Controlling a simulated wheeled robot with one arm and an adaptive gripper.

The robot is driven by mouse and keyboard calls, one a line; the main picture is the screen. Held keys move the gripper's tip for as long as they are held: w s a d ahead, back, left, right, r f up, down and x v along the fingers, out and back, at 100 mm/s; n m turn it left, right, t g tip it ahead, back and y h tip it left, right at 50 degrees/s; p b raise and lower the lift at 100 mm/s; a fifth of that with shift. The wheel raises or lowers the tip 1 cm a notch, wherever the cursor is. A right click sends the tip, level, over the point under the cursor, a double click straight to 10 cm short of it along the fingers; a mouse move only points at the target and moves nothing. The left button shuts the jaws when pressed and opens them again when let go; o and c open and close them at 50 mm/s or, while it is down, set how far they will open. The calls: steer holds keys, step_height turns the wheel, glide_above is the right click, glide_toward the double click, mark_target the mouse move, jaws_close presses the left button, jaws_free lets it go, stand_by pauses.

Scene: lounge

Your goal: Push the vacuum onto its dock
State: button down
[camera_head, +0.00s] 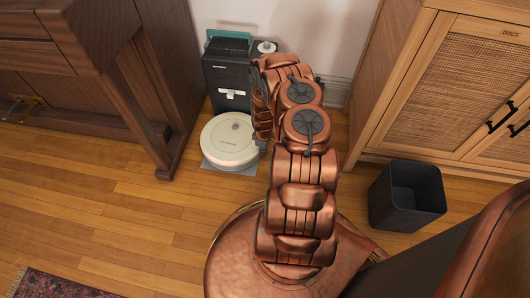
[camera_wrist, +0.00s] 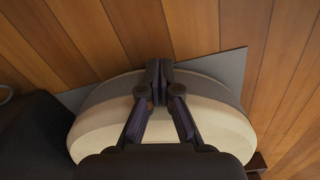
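The robot vacuum (camera_head: 228,141) is a round, cream-white disc on the floor, in front of its dock (camera_head: 217,77). The dock is a dark tower with a teal piece on top. The vacuum lies flat, over a thin grey plate (camera_head: 228,168) whose edge shows in front of it. In the wrist view the vacuum (camera_wrist: 103,121) fills the middle, with the grey plate (camera_wrist: 222,68) beyond its rim. My gripper (camera_wrist: 159,72) has its fingertips together, over or against the vacuum's edge; contact is unclear. In the head view my arm mostly hides the gripper, right of the vacuum.
A dark wooden piece of furniture (camera_head: 130,75) stands close at the left, its leg near the vacuum. A wooden cabinet (camera_head: 440,85) with woven doors stands at the right. A black bin (camera_head: 407,196) is in front of it.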

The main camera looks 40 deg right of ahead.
steer(key=s+p, duration=0.1)
steer(key=s+d+p, duration=0.1)
steer(key=s, duration=0.2)
steer(key=shift+d+r+p, duration=0.15)
steer(key=shift+r+p, duration=0.1)
steer(key=shift+p, duration=0.15)
step_height(320, 180, up, 10)
steer(key=p, duration=0.4)
steer(key=shift+w+f+p, duration=0.15)
steer(key=shift+f+p, duration=0.1)
steer(key=shift+p, duration=0.15)
